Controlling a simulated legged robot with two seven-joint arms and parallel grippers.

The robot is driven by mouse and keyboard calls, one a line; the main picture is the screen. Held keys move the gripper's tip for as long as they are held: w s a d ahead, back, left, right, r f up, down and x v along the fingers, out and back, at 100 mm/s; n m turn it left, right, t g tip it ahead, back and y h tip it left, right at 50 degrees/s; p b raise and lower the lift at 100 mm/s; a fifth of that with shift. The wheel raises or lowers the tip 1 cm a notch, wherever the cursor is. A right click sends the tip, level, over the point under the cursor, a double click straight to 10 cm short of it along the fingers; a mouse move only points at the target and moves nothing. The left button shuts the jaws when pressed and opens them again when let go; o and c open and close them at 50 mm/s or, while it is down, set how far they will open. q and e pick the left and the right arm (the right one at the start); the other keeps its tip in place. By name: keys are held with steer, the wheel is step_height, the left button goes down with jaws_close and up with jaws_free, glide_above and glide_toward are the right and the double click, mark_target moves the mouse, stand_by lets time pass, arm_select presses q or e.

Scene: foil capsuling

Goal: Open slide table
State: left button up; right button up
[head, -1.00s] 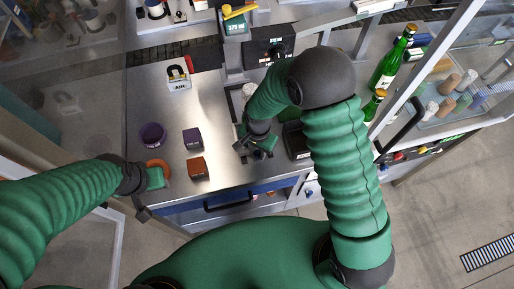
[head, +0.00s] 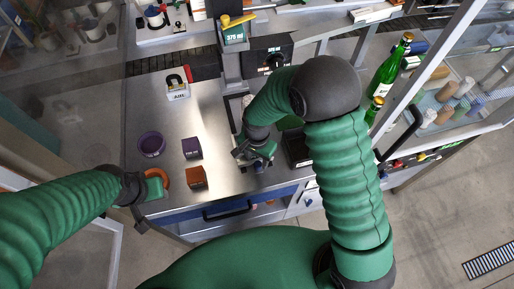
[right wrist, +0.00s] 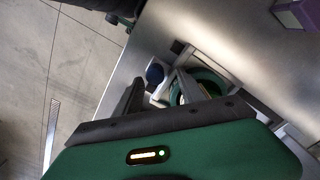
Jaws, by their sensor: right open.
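My right gripper (head: 262,158) is open, low over the steel worktop near its front edge, just in front of the machine column. In the right wrist view its two dark fingers (right wrist: 160,88) are apart. A small blue knob on a light metal part (right wrist: 155,73) and a green ring (right wrist: 203,86) show at the fingertips; I cannot tell if the fingers touch them. I cannot make out the slide table clearly; my right arm hides much of the machine's base.
On the worktop (head: 215,150) stand a purple bowl (head: 151,144), a purple box (head: 192,148), an orange box (head: 197,177) and a padlock-shaped block (head: 177,88). A blue drawer with a black handle (head: 228,211) is below the front edge. Green bottles (head: 390,68) stand right.

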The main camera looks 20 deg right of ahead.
step_height(320, 180, up, 16)
steer(key=b, duration=0.2)
steer(key=shift+f, duration=0.25)
steer(key=shift+s, duration=0.1)
steer(key=s+d+f+n+t+b, duration=0.1)
steer(key=s+d+f+n+b, duration=0.3)
steer(key=f, duration=0.3)
steer(key=s+d+f+n+t+b, duration=0.1)
steer(key=s+d+f+n+b, duration=0.3)
steer(key=f, duration=0.3)
steer(key=shift+s+d+n+t+b, duration=0.35)
steer(key=shift+s+d+n, duration=0.15)
steer(key=shift+s, duration=0.3)
steer(key=shift+w+a, duration=0.1)
steer(key=shift+a, duration=0.1)
steer(key=shift+d, duration=0.1)
